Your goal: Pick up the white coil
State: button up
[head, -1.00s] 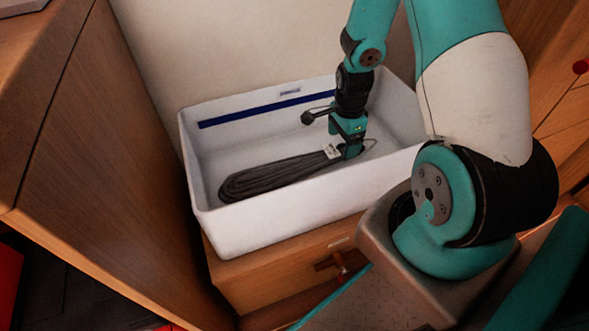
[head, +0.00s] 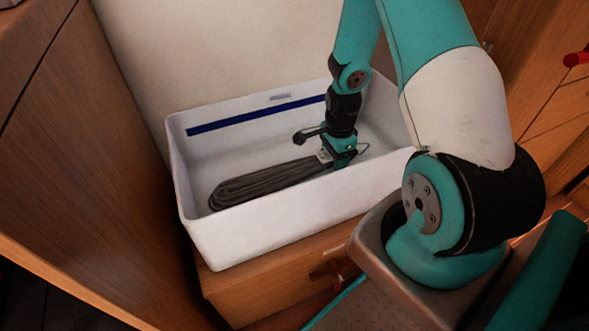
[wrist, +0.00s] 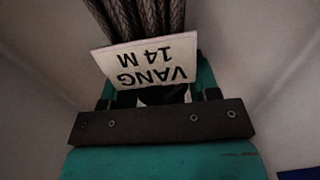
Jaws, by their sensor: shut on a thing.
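The only coil in view is dark grey, not white. It is a long, flattened coil of line (head: 262,184) lying in a white bin, and its strands also show at the top of the wrist view (wrist: 145,18). A white tag (wrist: 148,60) at its near end reads "VANG 14 M". My gripper (head: 340,160) reaches down into the bin and is shut on the coil's tagged end. In the wrist view the tag covers most of the fingertips (wrist: 155,95), so the exact grip is hidden.
The white bin (head: 260,235) with a blue stripe stands on a wooden drawer unit (head: 275,277). Its walls surround the coil and my gripper. A tall wooden panel (head: 90,170) rises close on the left, and a pale wall (head: 220,50) stands behind. Bare bin floor shows behind the coil.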

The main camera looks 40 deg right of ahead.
jog(key=shift+r, duration=0.15)
notch_tip(320, 180, up, 20)
jog(key=p, duration=0.7)
jog(key=shift+s, duration=0.1)
